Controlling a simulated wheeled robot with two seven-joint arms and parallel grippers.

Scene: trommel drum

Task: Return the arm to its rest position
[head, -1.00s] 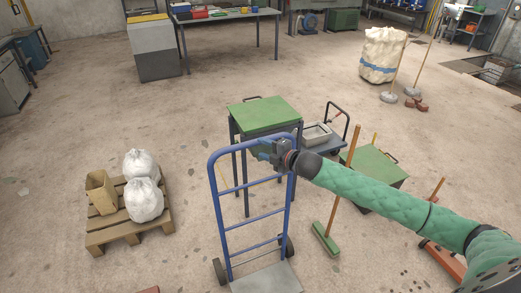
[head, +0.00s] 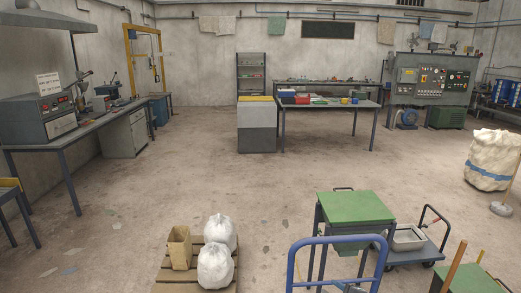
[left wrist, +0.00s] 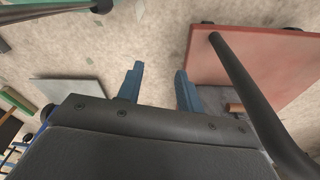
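My left gripper (left wrist: 159,67) shows in the left wrist view. Its two blue fingers stand apart with only bare floor visible between them, so it is open and empty. No arm can be made out clearly in the head view. A small dark shape at the bottom edge, by the blue hand truck (head: 338,239), is too cut off to identify. My right gripper does not show clearly in either view.
A green-topped stand (head: 355,207) is behind the hand truck, beside a cart (head: 425,250). White sacks (head: 216,266) stand on a pallet at the lower left. In the left wrist view, a reddish plate (left wrist: 285,60) and a dark tube are close on the right.

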